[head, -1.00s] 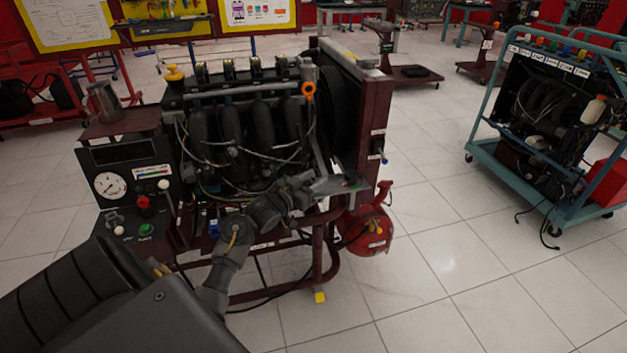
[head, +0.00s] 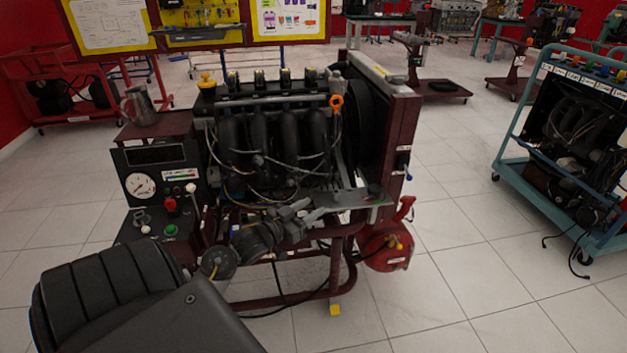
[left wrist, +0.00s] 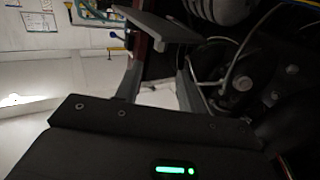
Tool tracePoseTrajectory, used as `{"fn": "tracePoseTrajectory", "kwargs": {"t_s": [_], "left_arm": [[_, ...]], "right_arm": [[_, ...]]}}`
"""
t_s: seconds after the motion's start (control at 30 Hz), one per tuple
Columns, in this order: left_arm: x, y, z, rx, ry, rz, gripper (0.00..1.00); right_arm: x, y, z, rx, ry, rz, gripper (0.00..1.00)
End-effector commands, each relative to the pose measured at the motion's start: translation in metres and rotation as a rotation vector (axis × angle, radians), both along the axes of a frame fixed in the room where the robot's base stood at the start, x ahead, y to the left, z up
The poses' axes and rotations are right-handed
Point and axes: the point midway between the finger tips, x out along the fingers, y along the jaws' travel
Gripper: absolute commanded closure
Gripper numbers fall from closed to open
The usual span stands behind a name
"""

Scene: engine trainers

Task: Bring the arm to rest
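My left arm comes in from the lower left of the head view, and its gripper (head: 302,211) is at the front of the engine trainer (head: 275,140), below the hoses and by a small grey shelf (head: 350,199). In the left wrist view the two grey fingers (left wrist: 158,88) stand apart, with pale floor showing between them and nothing held. Dark engine parts and a hose (left wrist: 240,60) are close on the right of that view. Whether the gripper touches the trainer I cannot tell. My right gripper is not in view.
A control panel with a gauge (head: 140,185) and a metal jug (head: 139,106) are on the trainer's left. A red tank (head: 386,248) sits low at its right. A teal-framed trainer (head: 560,150) stands at far right. Tiled floor between them is clear.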

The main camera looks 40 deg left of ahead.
Motion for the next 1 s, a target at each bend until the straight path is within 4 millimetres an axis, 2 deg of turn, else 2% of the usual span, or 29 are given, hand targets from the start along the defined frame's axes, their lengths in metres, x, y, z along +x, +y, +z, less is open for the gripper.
{"fn": "tracePoseTrajectory", "kwargs": {"t_s": [0.47, 0.57, 0.67, 0.77, 0.8, 0.9, 1.0], "left_arm": [[0.0, 0.0, -0.001, 0.0, 0.003, 0.001, 0.61], [0.0, -0.006, -0.017, 0.001, 0.046, 0.009, 0.61], [-0.005, -0.02, -0.058, 0.006, 0.163, 0.033, 0.61], [-0.02, -0.047, -0.12, 0.023, 0.354, 0.056, 0.61], [-0.032, -0.06, -0.148, 0.033, 0.445, 0.062, 0.61], [-0.067, -0.096, -0.21, 0.064, 0.665, 0.057, 0.61], [-0.106, -0.128, -0.255, 0.091, 0.85, 0.035, 0.61]], "right_arm": [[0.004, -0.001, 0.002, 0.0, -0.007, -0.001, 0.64], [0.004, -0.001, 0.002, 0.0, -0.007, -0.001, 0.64], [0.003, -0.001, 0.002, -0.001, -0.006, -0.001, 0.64], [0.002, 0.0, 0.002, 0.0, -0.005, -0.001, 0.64], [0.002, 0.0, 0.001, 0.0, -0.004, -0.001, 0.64], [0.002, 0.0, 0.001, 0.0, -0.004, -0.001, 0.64], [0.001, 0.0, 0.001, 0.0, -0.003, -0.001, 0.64]]}}
